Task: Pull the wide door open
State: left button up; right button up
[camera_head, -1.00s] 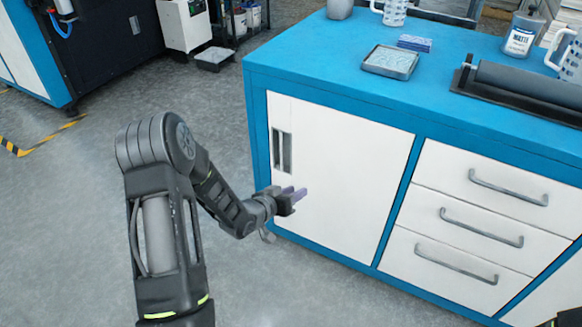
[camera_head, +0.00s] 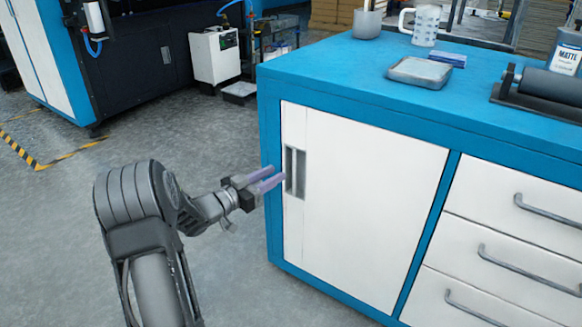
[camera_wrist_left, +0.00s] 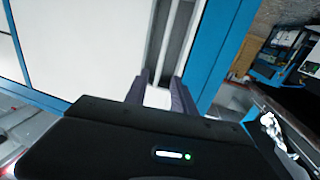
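The wide white door (camera_head: 375,200) fills the left part of the blue cabinet's front and looks flush with the frame. Its upright recessed handle (camera_head: 295,172) is near the door's left edge. My left gripper (camera_head: 272,179) is just left of the handle in the head view, with two purple-grey fingers apart and nothing seen between them. In the left wrist view the fingers (camera_wrist_left: 160,95) are apart, and the handle recess (camera_wrist_left: 172,40) lies just beyond them. Whether the fingertips touch the door I cannot tell. My right gripper is not in view.
White drawers (camera_head: 515,240) with bar handles are right of the door. The blue worktop (camera_head: 330,75) carries a grey tray (camera_head: 420,72), a mug (camera_head: 426,26) and a dark roller (camera_head: 545,90). The floor (camera_head: 60,230) left of the cabinet is clear.

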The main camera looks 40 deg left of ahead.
pick_arm(q)
jog(key=w+d+b, duration=0.1)
jog(key=w+b, duration=0.1)
jog(key=w, duration=0.5)
jog(key=shift+w+d, duration=0.15)
jog(key=shift+c, duration=0.5)
grip_shut()
dwell(0.8)
